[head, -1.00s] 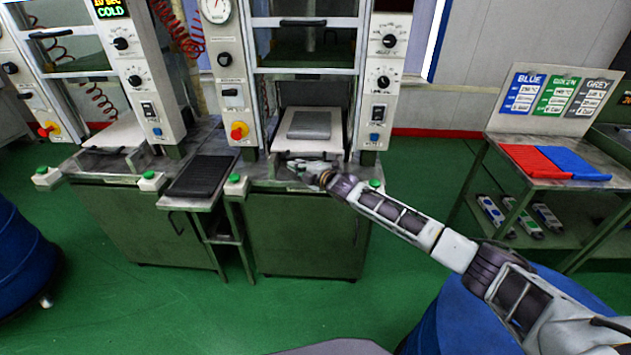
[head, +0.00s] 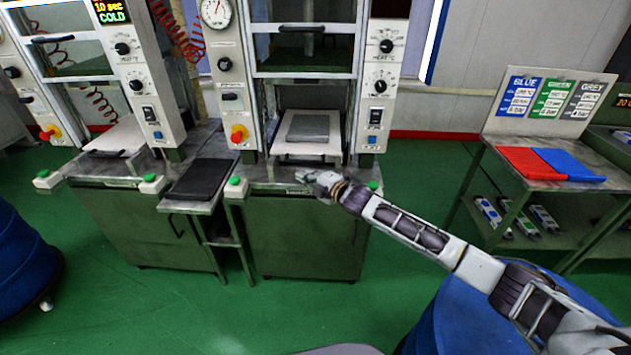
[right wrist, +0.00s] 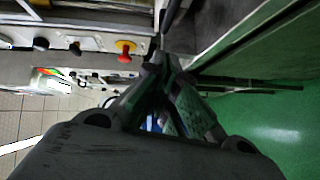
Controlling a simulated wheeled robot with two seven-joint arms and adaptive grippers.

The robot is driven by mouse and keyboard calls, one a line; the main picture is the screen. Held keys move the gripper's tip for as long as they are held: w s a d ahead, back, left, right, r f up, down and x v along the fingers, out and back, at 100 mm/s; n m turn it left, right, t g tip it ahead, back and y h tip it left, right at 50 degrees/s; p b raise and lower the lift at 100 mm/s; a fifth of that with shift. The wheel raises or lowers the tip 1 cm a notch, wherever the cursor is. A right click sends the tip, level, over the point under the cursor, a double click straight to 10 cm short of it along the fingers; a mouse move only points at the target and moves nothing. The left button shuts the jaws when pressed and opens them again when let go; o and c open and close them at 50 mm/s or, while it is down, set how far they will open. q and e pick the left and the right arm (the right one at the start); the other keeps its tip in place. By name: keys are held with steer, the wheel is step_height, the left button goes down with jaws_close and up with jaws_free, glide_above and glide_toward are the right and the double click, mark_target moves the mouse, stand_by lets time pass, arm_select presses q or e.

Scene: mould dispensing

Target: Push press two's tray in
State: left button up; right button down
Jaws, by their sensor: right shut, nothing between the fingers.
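The press in front of my right arm has a pale tray (head: 285,146) that carries a grey mould plate (head: 309,127). The tray lies between the press's uprights, with its front edge near the bench front. I cannot read a number on this press. My right gripper (head: 304,176) is shut and empty, just in front of and below the tray's front edge, over the bench edge. My left gripper is out of view.
A second press with its own pale tray (head: 122,136) stands at left. A black mat (head: 200,178) lies between the presses. A red knob (head: 238,133) and green buttons sit close by. A table with red (head: 532,163) and blue (head: 572,165) sheets stands at right.

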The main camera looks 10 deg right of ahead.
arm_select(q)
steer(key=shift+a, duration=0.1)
arm_select(e)
steer(key=v, duration=0.4)
steer(key=shift+s+d, duration=0.15)
steer(key=shift+s, duration=0.05)
stand_by(0.4)
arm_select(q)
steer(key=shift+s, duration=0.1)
